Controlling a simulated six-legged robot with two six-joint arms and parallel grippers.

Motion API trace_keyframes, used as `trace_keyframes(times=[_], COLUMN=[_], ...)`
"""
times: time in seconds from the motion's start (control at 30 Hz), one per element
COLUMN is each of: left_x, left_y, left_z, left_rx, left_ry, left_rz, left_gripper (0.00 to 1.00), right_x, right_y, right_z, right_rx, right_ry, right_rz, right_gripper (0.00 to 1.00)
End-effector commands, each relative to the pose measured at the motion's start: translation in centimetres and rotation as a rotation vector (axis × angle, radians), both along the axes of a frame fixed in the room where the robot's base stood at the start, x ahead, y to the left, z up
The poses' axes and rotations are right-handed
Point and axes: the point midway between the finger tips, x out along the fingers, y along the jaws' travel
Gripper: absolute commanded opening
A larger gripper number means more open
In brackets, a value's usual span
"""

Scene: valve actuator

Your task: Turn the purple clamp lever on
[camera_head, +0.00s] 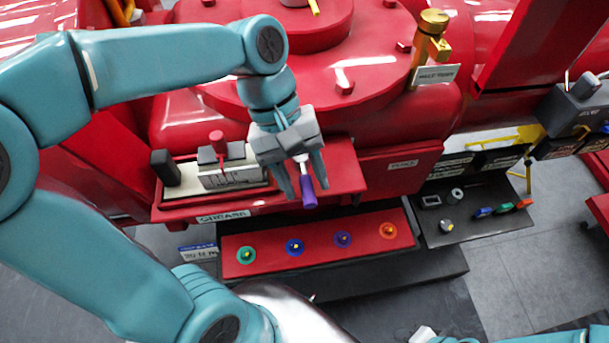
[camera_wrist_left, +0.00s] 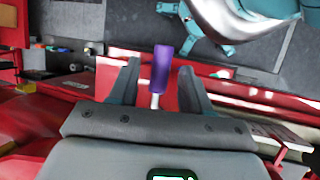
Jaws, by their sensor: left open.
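The purple clamp lever (camera_head: 308,190) has a purple handle on a pale metal shaft and stands at the front edge of the red shelf. It also shows in the left wrist view (camera_wrist_left: 162,68), centred between the fingers. My left gripper (camera_head: 301,195) is open, with one finger on each side of the lever. In the left wrist view, gaps show between the handle and both fingers (camera_wrist_left: 159,82). The base of the lever is hidden behind the gripper. My right gripper is not in view.
A red panel (camera_head: 270,264) with green, blue, purple and orange knobs lies below the shelf. A grey clamp block (camera_head: 232,172) and a dark block (camera_head: 165,168) sit left of the gripper. A dark tray (camera_head: 465,225) with small parts is at the right.

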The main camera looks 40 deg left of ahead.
Motion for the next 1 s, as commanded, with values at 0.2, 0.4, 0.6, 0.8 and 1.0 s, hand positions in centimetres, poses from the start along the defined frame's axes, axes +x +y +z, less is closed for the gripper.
trace_keyframes(times=[0.2,0.4,0.6,0.8,1.0], left_x=[0.13,0.12,0.12,0.22,0.63], left_y=[-0.22,-0.20,-0.20,-0.36,-0.93], left_z=[-0.41,-0.39,-0.37,-0.33,-0.26], left_rx=[0.000,0.000,-0.001,0.000,0.000], left_ry=[0.000,0.000,-0.001,0.000,0.000], left_rz=[0.000,0.000,-0.001,-0.001,0.002], left_gripper=[0.48,0.22,0.00,0.00,0.00], right_x=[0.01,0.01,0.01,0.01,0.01], right_y=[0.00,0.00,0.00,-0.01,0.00], right_z=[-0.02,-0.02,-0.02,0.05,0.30], right_rx=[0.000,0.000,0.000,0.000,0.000], right_ry=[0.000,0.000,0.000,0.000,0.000], right_rz=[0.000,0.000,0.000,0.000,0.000], right_gripper=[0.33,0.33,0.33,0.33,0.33])
